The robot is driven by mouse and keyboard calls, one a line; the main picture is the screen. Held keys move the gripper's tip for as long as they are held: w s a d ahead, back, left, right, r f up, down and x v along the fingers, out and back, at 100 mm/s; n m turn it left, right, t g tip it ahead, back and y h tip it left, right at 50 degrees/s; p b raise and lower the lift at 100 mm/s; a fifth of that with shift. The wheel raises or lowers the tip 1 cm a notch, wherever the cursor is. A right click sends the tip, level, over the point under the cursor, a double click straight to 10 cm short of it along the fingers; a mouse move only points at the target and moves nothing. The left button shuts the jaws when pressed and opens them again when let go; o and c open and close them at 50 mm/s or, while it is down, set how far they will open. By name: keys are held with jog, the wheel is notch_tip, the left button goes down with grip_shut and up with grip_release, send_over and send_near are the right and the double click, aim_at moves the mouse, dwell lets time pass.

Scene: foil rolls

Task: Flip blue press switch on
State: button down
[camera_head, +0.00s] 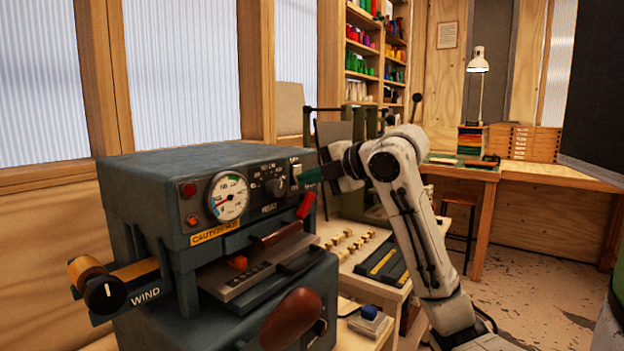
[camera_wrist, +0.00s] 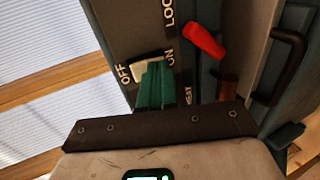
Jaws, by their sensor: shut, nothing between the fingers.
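The blue-grey press (camera_head: 160,190) stands at the left in the head view. Its pale rocker switch (camera_head: 295,172) is at the right end of the front panel. In the wrist view the switch (camera_wrist: 151,66) lies between the printed words OFF and ON. My gripper (camera_head: 312,177) has green fingers, closed together and empty. In the wrist view the fingertips (camera_wrist: 156,84) are right at the switch and cover part of it, nearer the ON side. I cannot tell whether they touch it, or which side of the rocker is down.
A red-tipped lever (camera_head: 305,206) sticks out below the panel; it also shows right of my fingers in the wrist view (camera_wrist: 204,40). A dark handle (camera_wrist: 287,65) is farther right. A small box with a blue button (camera_head: 369,313) sits on the bench beside the press.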

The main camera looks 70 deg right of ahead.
jog(key=shift+w+f+b, duration=0.15)
jog(key=shift+f+b, duration=0.4)
jog(key=shift+r+p, duration=0.35)
jog(key=shift+r, duration=0.15)
